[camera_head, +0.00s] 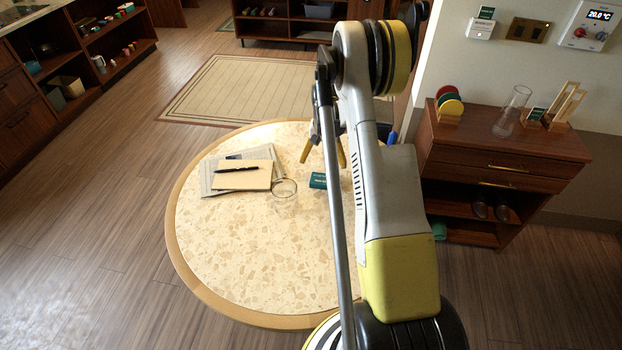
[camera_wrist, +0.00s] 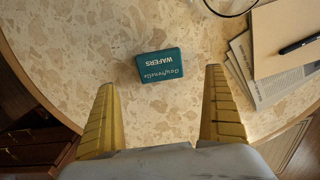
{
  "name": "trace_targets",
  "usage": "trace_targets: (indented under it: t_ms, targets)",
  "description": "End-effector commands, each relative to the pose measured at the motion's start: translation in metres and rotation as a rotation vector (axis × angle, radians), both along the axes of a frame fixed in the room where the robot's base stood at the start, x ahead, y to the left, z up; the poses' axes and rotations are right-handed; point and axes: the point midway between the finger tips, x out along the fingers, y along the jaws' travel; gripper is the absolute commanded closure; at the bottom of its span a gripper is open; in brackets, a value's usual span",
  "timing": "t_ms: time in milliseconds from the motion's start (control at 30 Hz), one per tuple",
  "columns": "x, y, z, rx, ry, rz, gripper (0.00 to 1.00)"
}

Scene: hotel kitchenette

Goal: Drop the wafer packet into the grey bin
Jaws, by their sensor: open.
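The wafer packet is a small teal box (camera_head: 318,181) on the round speckled table, partly hidden by my arm in the head view. In the wrist view the packet (camera_wrist: 160,66) lies flat with "WAFERS" lettering showing. My gripper (camera_head: 323,159) is above the table, open and empty, its yellow fingers pointing down. In the wrist view the packet shows between and just beyond the fingertips (camera_wrist: 161,80), apart from both. A grey container (camera_head: 319,10) sits on the back shelf, and another greyish bin (camera_head: 70,87) on the left shelf; I cannot tell which is the grey bin.
A notebook (camera_head: 245,176) with a pen lies on papers further left. A wooden cabinet (camera_head: 500,160) stands at right. The table's front and the floor at left are clear.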

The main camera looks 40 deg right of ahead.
Motion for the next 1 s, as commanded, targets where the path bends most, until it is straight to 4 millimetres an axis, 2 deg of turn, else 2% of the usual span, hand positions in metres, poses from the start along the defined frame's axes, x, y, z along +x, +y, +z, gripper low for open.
trace_targets:
  t_ms: [200, 467, 700, 933, 967, 1000]
  targets:
    - [0.001, 0.000, -0.038, -0.001, -0.001, 0.001, 0.00]
    - [0.002, -0.001, -0.062, -0.001, -0.001, 0.002, 0.00]
    - [0.004, -0.004, -0.098, -0.002, -0.001, 0.002, 0.00]
    - [0.003, -0.004, -0.100, -0.002, -0.001, 0.002, 0.00]
    - [0.003, -0.004, -0.100, -0.002, -0.001, 0.002, 0.03]
    - [0.003, -0.004, -0.100, -0.002, -0.001, 0.002, 0.15]
